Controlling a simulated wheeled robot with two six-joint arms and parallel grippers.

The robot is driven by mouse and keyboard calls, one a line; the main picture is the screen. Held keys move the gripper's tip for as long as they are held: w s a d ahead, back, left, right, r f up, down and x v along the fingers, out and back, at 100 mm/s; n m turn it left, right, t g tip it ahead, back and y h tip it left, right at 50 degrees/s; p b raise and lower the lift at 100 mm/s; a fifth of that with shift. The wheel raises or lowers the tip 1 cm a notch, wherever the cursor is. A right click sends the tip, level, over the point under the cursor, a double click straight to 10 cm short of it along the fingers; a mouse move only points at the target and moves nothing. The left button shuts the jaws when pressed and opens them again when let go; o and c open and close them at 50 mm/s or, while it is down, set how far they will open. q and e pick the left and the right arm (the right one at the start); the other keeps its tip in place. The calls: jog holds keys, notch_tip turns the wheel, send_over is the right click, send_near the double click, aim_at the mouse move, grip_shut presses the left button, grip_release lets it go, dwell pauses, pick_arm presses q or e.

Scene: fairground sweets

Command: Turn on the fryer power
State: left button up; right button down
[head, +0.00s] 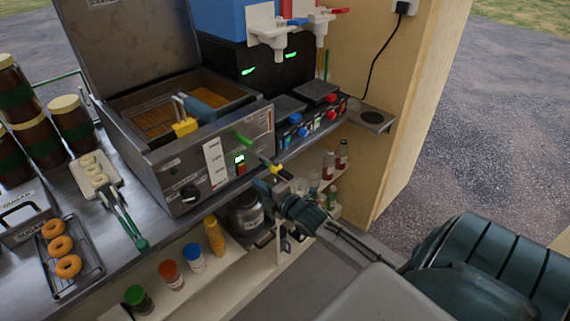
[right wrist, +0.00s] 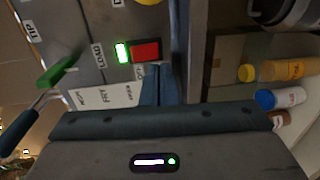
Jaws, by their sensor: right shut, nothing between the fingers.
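The metal fryer (head: 222,179) stands on the counter, with oil in its open basin and its lid raised. In the right wrist view the red switch (right wrist: 147,51) and the glowing green light (right wrist: 123,53) sit side by side. My right gripper (head: 263,186) is shut and empty, just in front of the panel. Its fingertips (right wrist: 158,80) are close to the red switch; I cannot tell whether they touch. My left gripper is not in view.
Doughnuts (head: 59,246) lie on a rack at left. Bottles (head: 215,235) stand on the lower shelf. A burner unit (head: 311,113) and drink dispensers stand beyond the fryer.

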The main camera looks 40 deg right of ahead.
pick_arm(q)
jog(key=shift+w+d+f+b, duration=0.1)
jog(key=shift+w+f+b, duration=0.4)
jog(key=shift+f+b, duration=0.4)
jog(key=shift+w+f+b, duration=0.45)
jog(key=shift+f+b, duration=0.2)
jog(key=shift+b, duration=0.3)
pick_arm(e)
jog(key=s+f, duration=0.1)
jog(key=s, duration=0.7)
jog(key=shift+s+d+f, duration=0.2)
jog(key=shift+s+d, duration=0.15)
